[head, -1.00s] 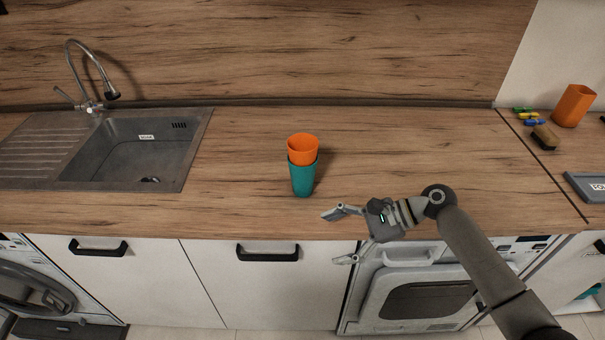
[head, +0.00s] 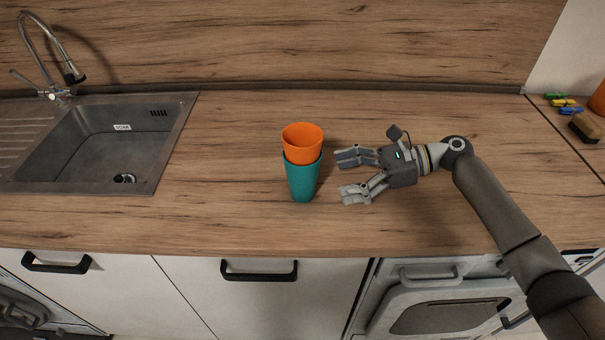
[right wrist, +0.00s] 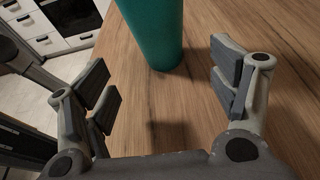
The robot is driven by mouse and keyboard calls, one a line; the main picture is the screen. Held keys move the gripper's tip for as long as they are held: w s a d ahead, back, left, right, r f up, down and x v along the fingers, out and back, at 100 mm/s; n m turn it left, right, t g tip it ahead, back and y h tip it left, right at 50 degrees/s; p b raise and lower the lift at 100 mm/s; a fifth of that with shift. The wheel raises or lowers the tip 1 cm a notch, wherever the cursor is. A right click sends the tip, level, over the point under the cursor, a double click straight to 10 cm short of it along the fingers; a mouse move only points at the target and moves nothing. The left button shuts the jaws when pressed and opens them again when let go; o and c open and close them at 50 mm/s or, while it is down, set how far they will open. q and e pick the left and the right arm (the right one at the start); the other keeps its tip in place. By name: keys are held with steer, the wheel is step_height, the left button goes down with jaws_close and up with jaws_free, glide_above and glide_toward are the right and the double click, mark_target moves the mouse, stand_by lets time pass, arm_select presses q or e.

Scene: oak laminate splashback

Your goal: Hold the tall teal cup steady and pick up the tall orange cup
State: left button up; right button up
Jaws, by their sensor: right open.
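The tall orange cup (head: 302,140) sits nested in the top of the tall teal cup (head: 302,182), with its upper part showing above the teal rim. The teal cup stands upright on the wooden counter. My right gripper (head: 348,174) is open and empty just right of the teal cup, with its fingers pointing at it. In the right wrist view the teal cup (right wrist: 155,35) stands ahead between the open fingers (right wrist: 165,90), apart from them; the orange cup is out of that view. My left gripper is not in view.
A sink (head: 105,145) with a tap (head: 55,60) is at the left of the counter (head: 230,215). Several coloured clips (head: 563,103) and a brush (head: 586,127) lie at the far right, by another orange item (head: 598,99) at the picture edge. The counter around the cups is clear.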

mark_target(314, 182)
steer(key=b+x, duration=0.1)
steer(key=x, duration=0.3)
steer(key=shift+w+a+f+b, duration=0.1)
steer(key=shift+f+b, duration=0.1)
steer(key=shift+b, duration=0.15)
steer(key=x, duration=0.1)
steer(key=p+x, duration=0.1)
steer(key=x, duration=0.1)
steer(key=shift+r+p, duration=0.25)
steer(key=shift+p, duration=0.05)
steer(key=shift+a+f, duration=0.15)
steer(key=shift+a, duration=0.2)
steer(key=shift+a+f, duration=0.15)
steer(key=shift+a, duration=0.15)
steer(key=shift+c, duration=0.8)
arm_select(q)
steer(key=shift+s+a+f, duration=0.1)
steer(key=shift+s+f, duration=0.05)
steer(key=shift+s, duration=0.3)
arm_select(e)
steer(key=c, duration=0.8)
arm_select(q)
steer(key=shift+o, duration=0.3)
